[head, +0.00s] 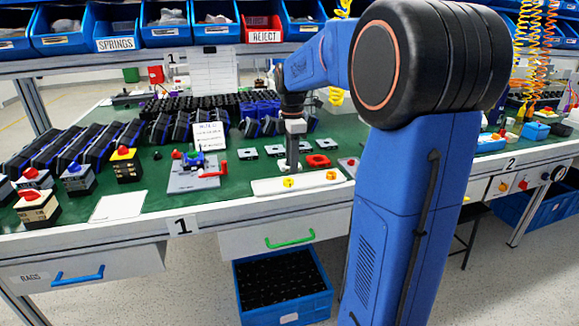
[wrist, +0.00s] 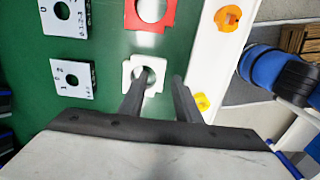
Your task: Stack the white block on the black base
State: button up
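A white block with a round hole (wrist: 128,75) lies flat on the green table top in the wrist view. My gripper (wrist: 159,76) is open above it, with two dark fingers; the left finger overlaps part of the block, and nothing is seen held. In the head view my gripper (head: 291,168) points down just behind a white tray. Two white plates with printed marks, one of them here (wrist: 72,76), lie to the left. Black-and-blue bodies (head: 180,127) stand behind; I cannot tell which is the black base.
The white tray (head: 262,187) with yellow knobs (head: 289,182) runs along the front edge. A red plate (head: 318,160) lies to the right. Assembled switches with coloured knobs (head: 125,164) and a grey fixture with red handles (head: 193,180) stand at left. Blue bins (head: 62,42) line the shelf.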

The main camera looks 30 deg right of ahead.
jog(key=shift+f, duration=0.15)
grip_shut()
